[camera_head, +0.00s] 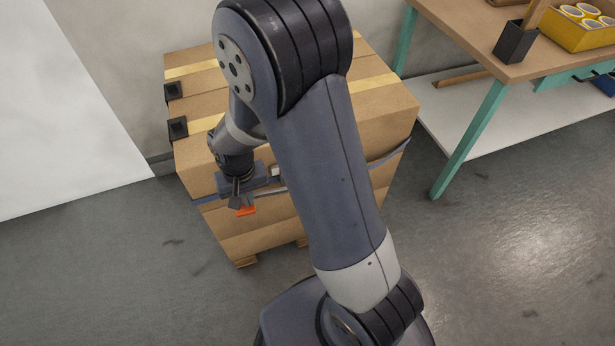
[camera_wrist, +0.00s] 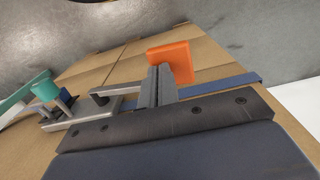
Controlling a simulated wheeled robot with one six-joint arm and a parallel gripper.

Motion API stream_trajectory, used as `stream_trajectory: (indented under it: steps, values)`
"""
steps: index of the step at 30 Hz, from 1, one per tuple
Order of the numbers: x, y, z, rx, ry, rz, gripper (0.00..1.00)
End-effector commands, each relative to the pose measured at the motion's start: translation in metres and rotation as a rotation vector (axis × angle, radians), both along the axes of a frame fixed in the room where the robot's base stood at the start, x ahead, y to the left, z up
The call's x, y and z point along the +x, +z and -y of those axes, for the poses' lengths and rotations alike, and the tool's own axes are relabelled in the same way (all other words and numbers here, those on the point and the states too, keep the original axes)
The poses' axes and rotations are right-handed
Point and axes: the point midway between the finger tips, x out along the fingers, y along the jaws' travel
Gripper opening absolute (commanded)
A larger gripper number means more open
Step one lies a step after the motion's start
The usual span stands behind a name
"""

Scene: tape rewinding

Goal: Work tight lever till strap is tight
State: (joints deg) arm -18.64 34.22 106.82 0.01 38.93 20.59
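The carton stack (camera_head: 262,235) carries a blue-grey strap (camera_head: 390,155) around its side. The strap also shows in the wrist view (camera_wrist: 235,85). The strapping tool has an orange lever (camera_head: 245,211), which in the wrist view (camera_wrist: 183,62) lies just beyond my fingertips. A teal lever (camera_wrist: 45,88) sits at the tool's left end in the wrist view. My gripper (camera_head: 236,202) is at the tool, with its fingers (camera_wrist: 160,72) close together and overlapping the orange lever. I cannot see whether part of the lever is between them.
A workbench (camera_head: 465,50) with teal legs stands at the right, holding a black holder (camera_head: 515,42) and a yellow bin (camera_head: 575,30) of tape rolls. Black corner guards (camera_head: 178,128) sit on the stack's left edge. A white panel (camera_head: 60,120) is at the left. The front floor is clear.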

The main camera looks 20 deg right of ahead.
Motion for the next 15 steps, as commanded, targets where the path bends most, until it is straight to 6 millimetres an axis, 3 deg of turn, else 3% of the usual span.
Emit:
stream_trajectory:
  steps: [15]
  values:
    - [-0.001, -0.029, 0.001, -0.002, 0.000, -0.002, 0.00]
